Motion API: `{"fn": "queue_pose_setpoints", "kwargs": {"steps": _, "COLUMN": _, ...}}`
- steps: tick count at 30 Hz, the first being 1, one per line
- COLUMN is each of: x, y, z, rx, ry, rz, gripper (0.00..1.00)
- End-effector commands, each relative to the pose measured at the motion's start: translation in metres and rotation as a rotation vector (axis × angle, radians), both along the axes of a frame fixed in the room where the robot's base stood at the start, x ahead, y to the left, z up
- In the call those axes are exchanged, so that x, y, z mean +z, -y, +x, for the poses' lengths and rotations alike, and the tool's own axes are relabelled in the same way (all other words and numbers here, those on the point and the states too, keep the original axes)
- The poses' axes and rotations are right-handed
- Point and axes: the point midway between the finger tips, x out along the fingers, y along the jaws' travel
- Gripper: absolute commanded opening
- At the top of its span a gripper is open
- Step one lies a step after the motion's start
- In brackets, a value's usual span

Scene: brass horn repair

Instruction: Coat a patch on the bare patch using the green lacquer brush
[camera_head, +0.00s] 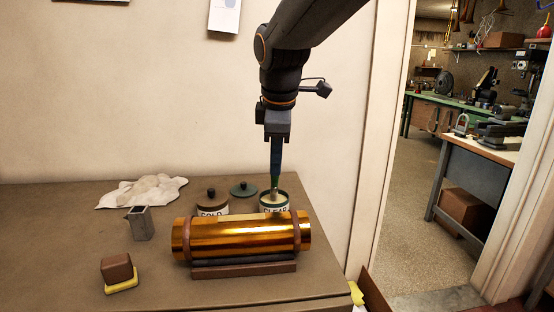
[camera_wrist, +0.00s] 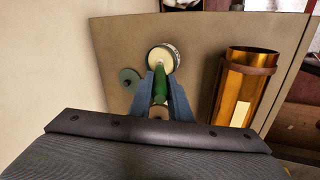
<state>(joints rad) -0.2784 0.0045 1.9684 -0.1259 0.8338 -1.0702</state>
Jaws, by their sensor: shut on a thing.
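My gripper (camera_head: 276,142) points straight down and is shut on the green lacquer brush (camera_head: 276,170). The brush is upright, with its lower end at the mouth of the open jar labelled CLEAR (camera_head: 281,204); how deep the tip sits is hard to tell. The wrist view shows the brush's green handle (camera_wrist: 159,86) between the blue fingers and the pale round jar mouth (camera_wrist: 162,58) beyond it. A shiny brass tube (camera_head: 240,238) lies in a cradle in front of the jars. A pale bare patch (camera_wrist: 243,111) shows on the tube in the wrist view.
A lidded jar labelled GOLD (camera_head: 211,202) stands left of the CLEAR jar, with a loose green lid (camera_head: 243,189) between them. A white cloth (camera_head: 143,191), a grey metal container (camera_head: 140,223) and a brown block on a yellow base (camera_head: 117,269) sit at left. The wall is close behind.

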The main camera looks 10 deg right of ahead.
Motion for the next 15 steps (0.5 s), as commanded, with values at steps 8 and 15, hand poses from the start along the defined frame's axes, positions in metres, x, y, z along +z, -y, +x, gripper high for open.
{"fn": "queue_pose_setpoints", "kwargs": {"steps": 8, "x": 0.015, "y": 0.0, "z": -0.001, "rx": 0.0, "ry": -0.003, "rz": 0.0, "gripper": 0.0}}
{"fn": "queue_pose_setpoints", "kwargs": {"steps": 15, "x": 0.033, "y": 0.0, "z": -0.001, "rx": 0.0, "ry": -0.002, "rz": -0.001, "gripper": 0.0}}
